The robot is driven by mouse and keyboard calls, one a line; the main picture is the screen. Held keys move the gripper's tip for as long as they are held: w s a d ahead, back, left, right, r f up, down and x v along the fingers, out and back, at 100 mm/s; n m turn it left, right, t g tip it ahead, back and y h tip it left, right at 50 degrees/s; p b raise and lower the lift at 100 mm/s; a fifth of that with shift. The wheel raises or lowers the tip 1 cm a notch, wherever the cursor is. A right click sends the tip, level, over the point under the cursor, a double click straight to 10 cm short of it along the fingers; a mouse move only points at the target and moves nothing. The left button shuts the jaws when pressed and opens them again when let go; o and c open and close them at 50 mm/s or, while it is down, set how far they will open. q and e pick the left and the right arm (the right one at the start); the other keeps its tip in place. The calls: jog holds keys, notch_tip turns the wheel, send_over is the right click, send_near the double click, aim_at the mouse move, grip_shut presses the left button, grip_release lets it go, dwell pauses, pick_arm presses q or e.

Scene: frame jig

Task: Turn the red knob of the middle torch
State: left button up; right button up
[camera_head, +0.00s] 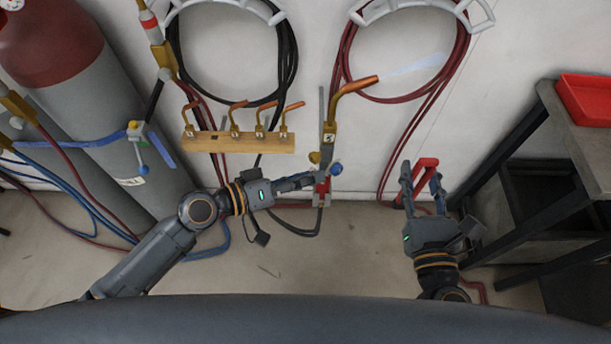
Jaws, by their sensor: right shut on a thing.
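The middle torch (329,132) stands upright against the wall, its copper nozzle pointing up to the right with a pale bluish streak beyond the tip. At its lower end are a blue knob (336,169), a yellowish part (314,157) and a red part (322,186), which looks like the red knob but is partly hidden. My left gripper (312,181) reaches in from the left, its fingertips beside the red part; contact and finger gap are unclear. My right gripper (421,180) is shut on a red angular handle-like thing (426,163), right of the torch.
A wooden rack (240,142) with several copper nozzles is on the wall at left. A dark table (580,135) with a red tray (588,98) is at right. Coiled hoses hang on the wall.

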dwell(0.4)
pick_arm(q)
jog(key=v, duration=1.2)
